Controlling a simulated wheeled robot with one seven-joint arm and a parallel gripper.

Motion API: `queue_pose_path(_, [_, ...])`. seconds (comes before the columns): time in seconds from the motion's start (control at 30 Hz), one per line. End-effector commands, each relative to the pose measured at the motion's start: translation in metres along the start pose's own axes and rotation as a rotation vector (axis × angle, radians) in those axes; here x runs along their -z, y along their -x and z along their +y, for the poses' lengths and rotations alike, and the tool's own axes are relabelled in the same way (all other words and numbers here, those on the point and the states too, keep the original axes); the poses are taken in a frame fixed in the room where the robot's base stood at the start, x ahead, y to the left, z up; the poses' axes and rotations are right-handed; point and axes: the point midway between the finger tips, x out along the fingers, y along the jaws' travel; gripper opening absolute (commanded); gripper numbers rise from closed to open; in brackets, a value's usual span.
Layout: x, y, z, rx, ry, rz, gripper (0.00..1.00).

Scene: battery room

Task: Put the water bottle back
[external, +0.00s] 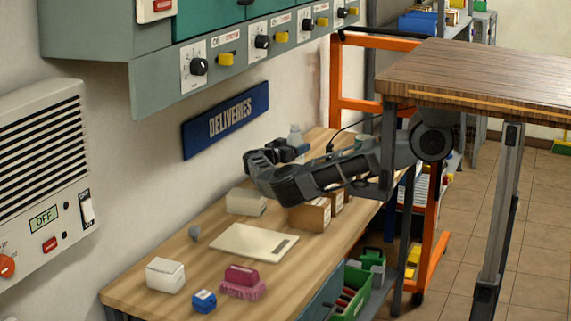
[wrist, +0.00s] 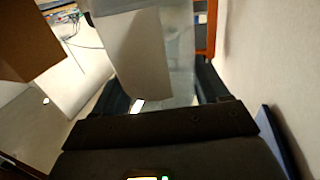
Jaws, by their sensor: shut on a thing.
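The water bottle (wrist: 181,62) is clear with a pale label. It fills the upper middle of the wrist view, between the two dark fingers of my gripper (wrist: 160,100). My gripper is shut on it. In the external view the bottle's top (external: 296,134) shows just behind my gripper (external: 282,151), above the far part of the wooden workbench (external: 200,265). The gripper hides its lower part, so I cannot tell whether it touches the bench.
A pale box (external: 246,202), brown cartons (external: 311,215), a flat white board (external: 254,243), a white box (external: 165,275), a blue item (external: 204,302) and a pink item (external: 242,283) lie on the bench. The wall and DELIVERIES sign (external: 226,120) are close behind.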

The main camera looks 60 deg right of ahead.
Motion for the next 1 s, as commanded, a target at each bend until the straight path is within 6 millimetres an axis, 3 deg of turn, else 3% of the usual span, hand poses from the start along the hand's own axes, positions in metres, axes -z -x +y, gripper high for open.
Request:
queue_pose_path(0.2, [-0.003,0.0,0.0,0.0,0.0,0.001,0.32])
queue_pose_path(0.23, [-0.003,0.0,0.0,0.0,0.0,0.0,0.75])
queue_pose_path(0.5, [-0.003,0.0,0.0,0.0,0.0,0.0,1.0])
queue_pose_path(0.8, [0.003,0.0,0.0,0.0,-0.001,0.0,1.0])
queue_pose_path(1.0, [-0.001,0.03,-0.001,0.005,-0.001,0.0,1.0])
